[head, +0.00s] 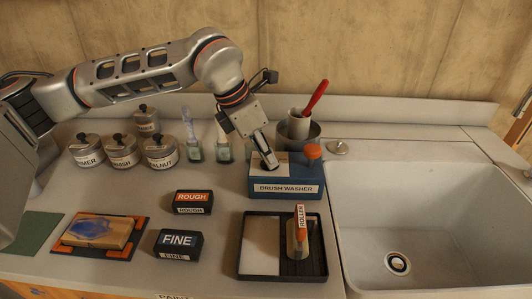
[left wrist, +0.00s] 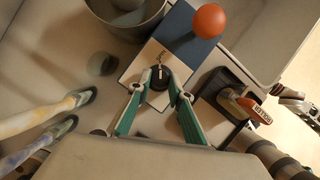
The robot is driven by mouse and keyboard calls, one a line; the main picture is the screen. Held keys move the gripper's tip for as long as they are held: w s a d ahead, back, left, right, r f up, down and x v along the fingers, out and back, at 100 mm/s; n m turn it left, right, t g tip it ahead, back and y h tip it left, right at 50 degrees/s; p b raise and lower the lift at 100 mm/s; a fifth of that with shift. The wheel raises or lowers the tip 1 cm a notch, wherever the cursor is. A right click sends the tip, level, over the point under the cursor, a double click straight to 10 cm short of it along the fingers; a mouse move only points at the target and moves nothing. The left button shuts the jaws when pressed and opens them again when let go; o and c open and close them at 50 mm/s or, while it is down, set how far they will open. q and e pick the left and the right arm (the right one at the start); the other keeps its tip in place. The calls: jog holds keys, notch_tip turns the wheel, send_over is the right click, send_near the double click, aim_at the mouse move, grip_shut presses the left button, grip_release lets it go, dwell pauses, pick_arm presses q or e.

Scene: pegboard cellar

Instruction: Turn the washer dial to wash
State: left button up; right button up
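The blue brush washer (head: 285,188) stands on the counter left of the sink, with a pale plate and an orange knob (head: 312,151) on top. My left gripper (head: 266,160) is lowered over the washer's left part. Its fingertips (left wrist: 157,88) stand apart on either side of the dial; firm contact is not clear. In the head view the gripper hides the dial.
A metal pot (head: 313,131) with a red-handled brush stands behind the washer. Glass jars with brushes (head: 222,150) and lidded tins (head: 122,151) stand to the left. A roller tray (head: 260,275) lies in front. The sink (head: 430,215) is to the right.

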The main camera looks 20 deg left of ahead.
pick_arm(q)
grip_shut()
jog(key=n, duration=0.2)
jog(key=n+t+y+p, duration=0.1)
jog(key=n, duration=0.1)
jog(key=shift+s+d+n, duration=0.15)
jog(key=shift+d+n, duration=0.05)
jog(key=shift+n, duration=0.1)
jog(key=n+y, duration=0.1)
jog(key=n, duration=0.1)
jog(key=n+y, duration=0.1)
jog(key=n, duration=0.3)
jog(key=shift+d+t+y, duration=0.25)
jog(key=shift+t+y, duration=0.05)
jog(key=shift+y, duration=0.1)
jog(key=n+y, duration=0.1)
jog(key=n, duration=0.2)
jog(key=n+y, duration=0.1)
jog(key=n, duration=0.1)
jog(key=shift+d+r+n+g, duration=0.1)
jog(key=shift+d+n+g, duration=0.1)
jog(key=shift+n+g, duration=0.2)
jog(key=n, duration=0.1)
jog(key=n+g, duration=0.1)
jog(key=n, duration=0.1)
jog(key=n+y+p, duration=0.1)
jog(key=n, duration=0.1)
jog(key=shift+w+d+g, duration=0.15)
jog(key=shift+w+g, duration=0.1)
jog(key=shift+g, duration=0.05)
